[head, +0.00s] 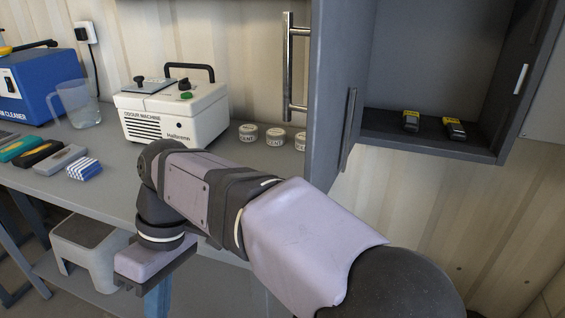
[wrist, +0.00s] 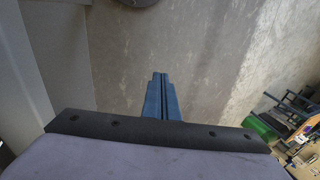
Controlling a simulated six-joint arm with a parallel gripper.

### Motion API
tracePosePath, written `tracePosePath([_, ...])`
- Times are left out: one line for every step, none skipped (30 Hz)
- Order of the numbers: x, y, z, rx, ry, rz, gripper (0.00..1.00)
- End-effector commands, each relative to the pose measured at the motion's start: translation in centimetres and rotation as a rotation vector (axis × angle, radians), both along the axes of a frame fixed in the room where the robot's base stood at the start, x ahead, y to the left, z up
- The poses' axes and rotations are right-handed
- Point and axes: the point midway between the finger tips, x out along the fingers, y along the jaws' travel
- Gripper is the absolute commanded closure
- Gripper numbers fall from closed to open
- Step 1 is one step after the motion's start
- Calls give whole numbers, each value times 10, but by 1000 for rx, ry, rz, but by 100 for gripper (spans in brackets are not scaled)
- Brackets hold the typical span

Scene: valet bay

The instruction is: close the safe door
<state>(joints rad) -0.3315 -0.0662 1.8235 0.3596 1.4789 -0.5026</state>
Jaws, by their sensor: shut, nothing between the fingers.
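The safe (head: 430,145) is a dark grey wall box at the upper right of the head view, its inside exposed. Its grey door (head: 328,100) stands open at the left of the opening, swung out toward the camera. A silver bar handle (head: 296,65) is on the door's left face. My gripper (head: 157,300) is low at the left, below the bench front, well apart from the door and pointing down. Its blue fingers are shut together and empty in the wrist view (wrist: 160,80). The door cannot be made out in the wrist view.
Two yellow-tagged keys (head: 411,121) (head: 454,129) lie on the safe's floor. The bench (head: 110,180) holds an odour machine (head: 172,108), several tins (head: 275,136), a jug (head: 75,104) and a blue cleaner (head: 40,85). A grey step stool (head: 90,240) stands below. My arm crosses the middle.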

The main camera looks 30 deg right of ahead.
Motion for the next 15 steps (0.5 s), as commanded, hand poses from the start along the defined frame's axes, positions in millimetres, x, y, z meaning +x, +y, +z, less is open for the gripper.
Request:
tracePosePath([3, -7, 34, -17, -4, 2, 100])
tracePosePath([5, -10, 45, -28, -7, 5, 100])
tracePosePath([7, -16, 58, -42, -9, 7, 100])
tracePosePath([8, -20, 69, -54, -10, 8, 100])
tracePosePath([10, -24, 79, -63, -12, 9, 100])
tracePosePath([12, -29, 93, -79, -14, 12, 100])
tracePosePath([13, -33, 104, -89, -16, 12, 100])
tracePosePath([14, -37, 114, -101, -17, 13, 100])
tracePosePath([16, -43, 128, -116, -17, 13, 100])
tracePosePath([17, -47, 139, -127, -19, 12, 100])
tracePosePath([18, -51, 149, -139, -20, 14, 100])
tracePosePath([20, -56, 163, -153, -21, 13, 100])
tracePosePath([21, -60, 174, -166, -21, 12, 100])
tracePosePath([22, -65, 185, -176, -21, 12, 100])
tracePosePath([23, -70, 199, -192, -22, 10, 100])
